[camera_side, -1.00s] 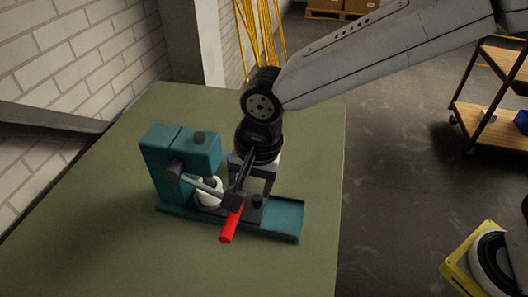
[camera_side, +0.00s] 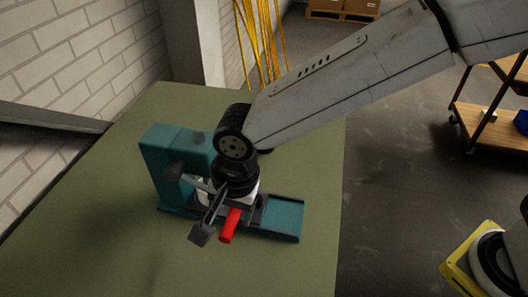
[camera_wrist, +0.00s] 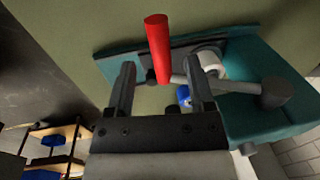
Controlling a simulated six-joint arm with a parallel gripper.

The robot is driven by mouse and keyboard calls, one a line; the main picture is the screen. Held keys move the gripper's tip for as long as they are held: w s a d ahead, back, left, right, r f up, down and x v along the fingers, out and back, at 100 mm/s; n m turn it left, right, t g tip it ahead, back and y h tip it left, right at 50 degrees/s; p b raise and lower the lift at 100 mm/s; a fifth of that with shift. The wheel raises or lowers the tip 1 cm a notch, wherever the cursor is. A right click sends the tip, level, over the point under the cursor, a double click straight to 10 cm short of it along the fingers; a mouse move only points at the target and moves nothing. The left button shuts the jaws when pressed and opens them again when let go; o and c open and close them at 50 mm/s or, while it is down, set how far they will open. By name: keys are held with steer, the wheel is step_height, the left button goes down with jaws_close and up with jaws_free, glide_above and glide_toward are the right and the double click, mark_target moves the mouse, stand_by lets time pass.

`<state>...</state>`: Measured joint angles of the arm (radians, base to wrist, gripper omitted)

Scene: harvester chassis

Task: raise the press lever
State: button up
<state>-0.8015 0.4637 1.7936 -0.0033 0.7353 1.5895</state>
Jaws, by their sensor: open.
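The press (camera_side: 160,150) is a teal frame with a long base, standing on the green table. Its lever has a red handle (camera_side: 229,225) that hangs low at the front, near base height. In the wrist view a grey rod (camera_wrist: 192,79) joins the red handle (camera_wrist: 158,45) to a dark pivot (camera_wrist: 275,92). My gripper (camera_wrist: 161,75) is open, and the handle appears between its two fingers. I cannot tell whether either finger touches it.
A pale cylinder (camera_wrist: 210,62) sits under the press head, mostly hidden in the side view. The green table (camera_side: 110,245) is clear in front of the press. A brick wall (camera_side: 60,60) stands at left, and a wooden cart (camera_side: 490,115) is off at right.

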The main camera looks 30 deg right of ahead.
mark_target(230, 223)
steer(key=shift+w+a+f, duration=0.1)
steer(key=shift+f, duration=0.8)
steer(key=shift+w+a+f, duration=0.1)
steer(key=shift+f, duration=0.75)
jaws_close()
